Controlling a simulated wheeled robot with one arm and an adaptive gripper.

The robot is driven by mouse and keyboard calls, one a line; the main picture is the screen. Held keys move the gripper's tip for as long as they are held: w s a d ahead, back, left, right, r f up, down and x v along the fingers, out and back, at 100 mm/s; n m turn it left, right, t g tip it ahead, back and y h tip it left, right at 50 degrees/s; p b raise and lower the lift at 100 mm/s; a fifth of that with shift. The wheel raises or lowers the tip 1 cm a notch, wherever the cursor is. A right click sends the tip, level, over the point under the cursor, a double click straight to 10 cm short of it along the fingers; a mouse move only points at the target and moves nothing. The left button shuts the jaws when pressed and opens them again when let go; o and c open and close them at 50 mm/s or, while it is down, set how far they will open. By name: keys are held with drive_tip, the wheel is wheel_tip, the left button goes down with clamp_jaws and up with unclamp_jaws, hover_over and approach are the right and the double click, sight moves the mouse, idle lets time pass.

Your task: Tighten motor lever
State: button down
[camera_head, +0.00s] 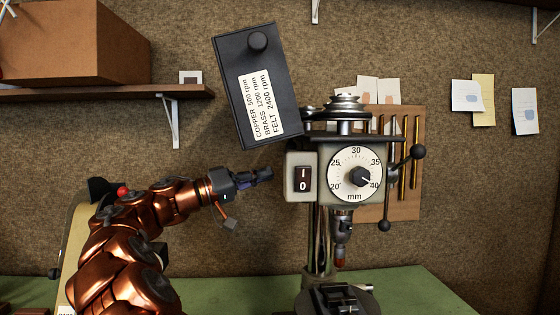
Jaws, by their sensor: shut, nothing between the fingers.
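The drill press (318,240) stands on a green bench, with a grey head, a round depth dial (355,172) and a rocker switch (303,179) marked 1 and 0. A dark cover (257,85) with a speed label is tilted up at its upper left, and a stepped pulley (345,108) shows beside it. I cannot make out a motor lever for certain; the area behind the head is hidden. My gripper (266,174) is shut and empty, pointing right, just left of the switch and below the cover. I cannot tell whether it touches anything.
A feed handle with black ball knobs (418,152) is on the press's right side. A wooden shelf (100,93) with a cardboard box (75,42) is at upper left. Brass rods (404,150) hang on a wall board. The green bench (425,290) is clear at right.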

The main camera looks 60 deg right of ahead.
drive_tip(key=w, duration=0.1)
drive_tip(key=w+r+m+g+h+b, duration=0.1)
drive_tip(key=w, duration=0.1)
drive_tip(key=w+m+h, duration=0.1)
drive_tip(key=w, duration=0.1)
drive_tip(key=shift+w+d+r+g, duration=0.2)
drive_tip(key=shift+d+g, duration=0.1)
drive_tip(key=shift+s, duration=0.1)
drive_tip(key=p+x, duration=0.2)
drive_tip(key=x, duration=0.7)
drive_tip(key=shift+d+r+p, duration=0.2)
drive_tip(key=shift+d+p, duration=0.15)
drive_tip(key=shift+s+f, duration=0.1)
drive_tip(key=shift+s, duration=0.15)
